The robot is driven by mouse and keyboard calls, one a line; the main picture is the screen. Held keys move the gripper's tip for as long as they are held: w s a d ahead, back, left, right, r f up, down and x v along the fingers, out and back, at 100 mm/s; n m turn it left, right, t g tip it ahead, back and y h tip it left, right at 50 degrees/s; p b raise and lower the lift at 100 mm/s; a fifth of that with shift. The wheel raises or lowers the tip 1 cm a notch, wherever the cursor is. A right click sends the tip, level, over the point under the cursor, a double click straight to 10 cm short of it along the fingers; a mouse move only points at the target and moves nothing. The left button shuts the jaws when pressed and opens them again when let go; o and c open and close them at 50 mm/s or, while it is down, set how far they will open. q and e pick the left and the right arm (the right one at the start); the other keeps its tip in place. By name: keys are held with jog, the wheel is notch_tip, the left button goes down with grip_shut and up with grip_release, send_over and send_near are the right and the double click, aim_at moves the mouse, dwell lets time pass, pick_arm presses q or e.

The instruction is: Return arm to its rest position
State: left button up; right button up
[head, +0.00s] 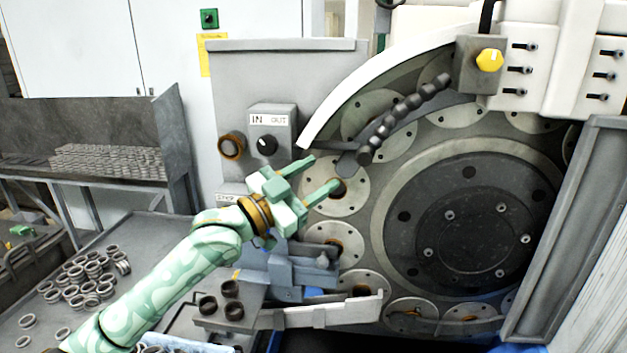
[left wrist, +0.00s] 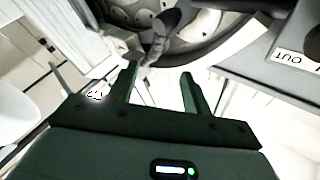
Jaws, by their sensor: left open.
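My left arm comes in from the lower left in the head view. Its green gripper (head: 328,174) is open, with nothing between its two fingers. The fingers point right, in front of the small round plates on the left side of the grinder disc (head: 480,222). In the left wrist view the two fingers (left wrist: 158,85) stand apart and empty, with the IN/OUT panel (left wrist: 298,55) at the right edge. My right gripper does not show in either view.
The IN/OUT switch box (head: 272,138) is just left of the gripper. Below it are a grey fixture (head: 300,270) and a few dark rings (head: 230,290). Loose metal rings (head: 90,278) lie on the table at left. A rack of stacked rings (head: 108,162) stands behind.

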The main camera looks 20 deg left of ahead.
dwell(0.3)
pick_arm(q)
jog(key=s+d+f+n+g+y, duration=0.1)
jog(key=s+f+g+y, duration=0.2)
jog(key=f, duration=0.7)
jog(key=s+d+f+g+y, duration=0.1)
jog(key=s+f+y, duration=0.25)
jog(key=f, duration=0.65)
jog(key=s+a+f+n+g+y, duration=0.1)
jog(key=s+a+f+g+y, duration=0.25)
jog(key=s+f, duration=0.4)
jog(key=s+a+f+n+g+y, duration=0.2)
jog(key=s+a+f+g+y, duration=0.15)
jog(key=s, duration=0.75)
jog(key=s+d+f+g+h+b, duration=0.1)
jog(key=s+f+b, duration=0.15)
jog(key=f, duration=0.95)
jog(key=s+d+f+g+b, duration=0.1)
jog(key=f+b, duration=0.2)
jog(key=f, duration=0.9)
jog(key=s+d+f+g+h+b, duration=0.1)
jog(key=s+d+f+b, duration=0.15)
jog(key=f, duration=1.05)
jog(key=s+a+f+n+g+h+b, duration=0.1)
jog(key=s+f+n+g+b, duration=0.2)
jog(key=s+f, duration=1.6)
notch_tip(320, 180, down, 2)
jog(key=b, duration=0.4)
jog(key=shift+s+f, duration=0.2)
jog(key=shift+s, duration=0.1)
